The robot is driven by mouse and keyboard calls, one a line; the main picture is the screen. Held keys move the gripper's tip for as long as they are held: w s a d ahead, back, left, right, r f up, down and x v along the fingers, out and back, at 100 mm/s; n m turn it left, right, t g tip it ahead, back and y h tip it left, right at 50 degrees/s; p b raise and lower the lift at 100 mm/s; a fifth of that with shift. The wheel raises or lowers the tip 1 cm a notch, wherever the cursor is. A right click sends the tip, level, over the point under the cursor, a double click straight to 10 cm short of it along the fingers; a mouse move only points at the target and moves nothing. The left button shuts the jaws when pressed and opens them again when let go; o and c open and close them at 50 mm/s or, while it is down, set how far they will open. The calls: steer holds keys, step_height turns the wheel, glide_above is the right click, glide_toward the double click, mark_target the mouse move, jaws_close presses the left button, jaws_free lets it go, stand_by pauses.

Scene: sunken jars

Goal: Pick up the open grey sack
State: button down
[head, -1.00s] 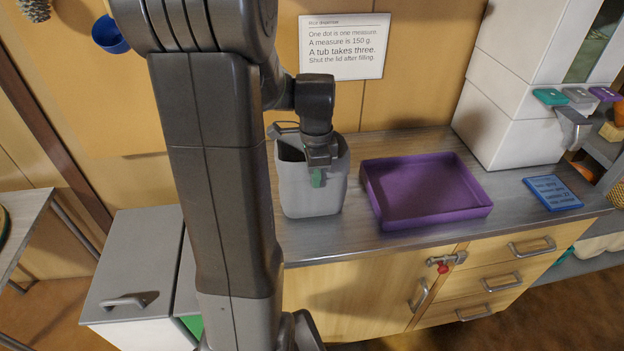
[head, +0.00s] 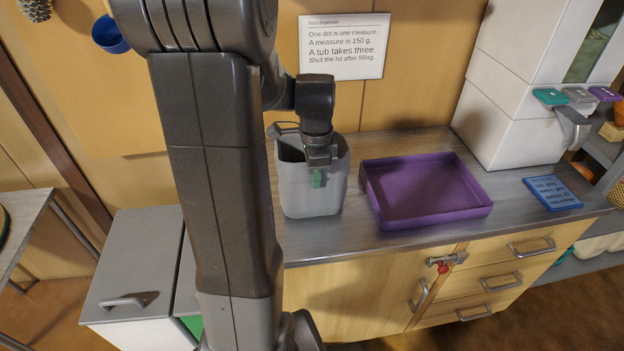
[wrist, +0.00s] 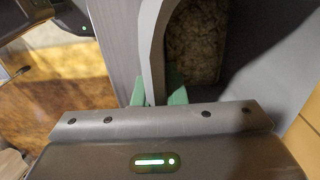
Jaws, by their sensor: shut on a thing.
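The open grey sack (head: 312,197) stands upright on the counter, left of the purple tray. My gripper (head: 317,178) reaches down from above and is shut on the sack's front wall near the rim. In the wrist view the green fingertips (wrist: 160,92) sit on either side of the pale rim. Inside the sack (wrist: 234,85) a lumpy tan filling shows. I cannot tell whether the sack's base is clear of the counter. My arm hides the area just left of it.
A purple tray (head: 430,188) lies close to the right of the sack. A white dispenser (head: 520,95) stands at the back right, with a blue card (head: 552,192) in front. A wall sign (head: 343,47) hangs behind. A grey-lidded bin (head: 133,268) stands at the left.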

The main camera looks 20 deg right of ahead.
steer(key=shift+s+a, duration=0.1)
steer(key=shift+s, duration=0.1)
steer(key=r, duration=1)
steer(key=shift+w, duration=0.2)
